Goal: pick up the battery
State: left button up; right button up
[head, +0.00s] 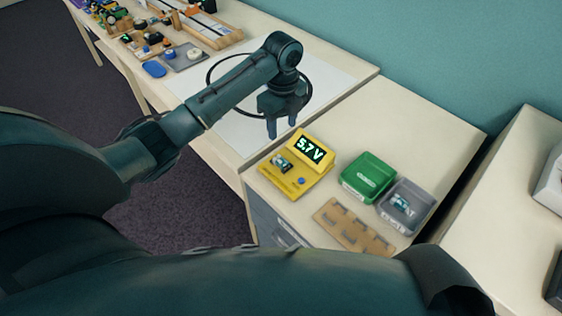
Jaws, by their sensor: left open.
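A yellow battery tester (308,178) with a lit display reading 5.7 V sits on the cabinet top. A small dark and silver item that looks like a battery (281,163) lies in its slot. Another small pale item, perhaps a battery too, lies in the grey tray (413,221). My left gripper (282,128) points down, open and empty, above and behind the tester, apart from it. My right gripper is not visible.
A green tray (367,178) stands between the tester and the grey tray. A brown notched board (351,229) lies in front of them. Wooden gadgets (150,38) crowd the far left.

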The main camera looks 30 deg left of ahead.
pick_arm(q)
send_over(280, 160)
jog(key=f, duration=0.7)
jog(key=shift+w+d, duration=0.2)
jog(key=shift+d, duration=0.05)
jog(key=shift+s+a+f, duration=0.1)
jog(key=shift+f, duration=1.25)
jog(key=shift+s+a+f, duration=0.1)
jog(key=shift+f, duration=1.25)
jog(key=c, duration=1.1)
jog(key=shift+o, duration=0.2)
notch_tip(280, 160, up, 10)
